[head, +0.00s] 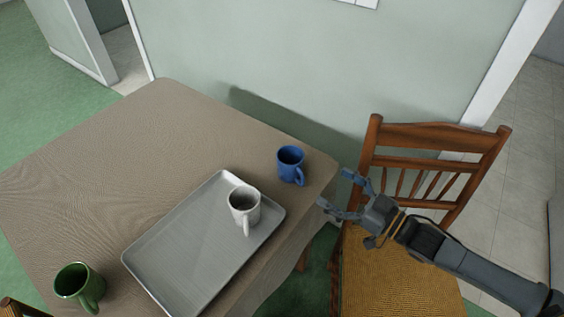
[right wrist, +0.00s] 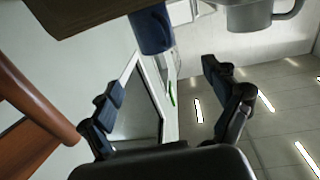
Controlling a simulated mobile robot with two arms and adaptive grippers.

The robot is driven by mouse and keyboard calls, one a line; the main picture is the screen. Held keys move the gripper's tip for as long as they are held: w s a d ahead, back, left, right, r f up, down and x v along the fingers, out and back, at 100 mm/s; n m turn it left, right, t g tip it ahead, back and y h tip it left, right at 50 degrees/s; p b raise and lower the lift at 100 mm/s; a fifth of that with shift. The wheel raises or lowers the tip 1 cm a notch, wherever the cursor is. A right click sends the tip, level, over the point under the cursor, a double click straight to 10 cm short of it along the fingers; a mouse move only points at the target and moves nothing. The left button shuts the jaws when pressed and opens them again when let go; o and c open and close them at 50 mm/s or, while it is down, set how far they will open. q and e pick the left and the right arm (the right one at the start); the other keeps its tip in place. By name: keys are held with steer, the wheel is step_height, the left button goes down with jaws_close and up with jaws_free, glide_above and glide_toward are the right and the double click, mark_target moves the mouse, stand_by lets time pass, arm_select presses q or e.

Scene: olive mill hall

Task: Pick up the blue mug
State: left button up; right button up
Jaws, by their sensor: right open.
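The blue mug (head: 290,164) stands upright near the far right corner of the cloth-covered table, its handle toward the lower right. My right gripper (head: 335,190) is open and empty, to the right of the mug and apart from it, just off the table's edge. In the right wrist view, the blue mug (right wrist: 152,32) shows at the top, ahead of the two spread fingers of the right gripper (right wrist: 160,92). My left gripper is not in view.
A grey tray (head: 180,262) on the table (head: 110,160) holds a white mug (head: 244,205) close to the blue one. A green mug (head: 78,284) stands at the near left. A wooden chair (head: 432,137) is beside the table under my right arm. The table's far left is clear.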

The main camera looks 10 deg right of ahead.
mark_target(301, 164)
steer(key=x, duration=0.4)
steer(key=shift+w+a+r, duration=0.1)
steer(key=shift+w+a, duration=0.1)
steer(key=x, duration=0.2)
steer(key=shift+w+a, duration=0.15)
steer(key=shift+w, duration=0.1)
steer(key=shift+x, duration=0.95)
steer(key=x, duration=0.3)
steer(key=shift+w, duration=0.45)
steer(key=shift+w+a+f, duration=0.25)
steer(key=shift+a, duration=0.1)
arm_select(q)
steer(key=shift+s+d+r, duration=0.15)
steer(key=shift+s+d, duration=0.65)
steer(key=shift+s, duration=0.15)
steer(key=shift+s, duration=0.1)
arm_select(e)
steer(key=c, duration=1.4)
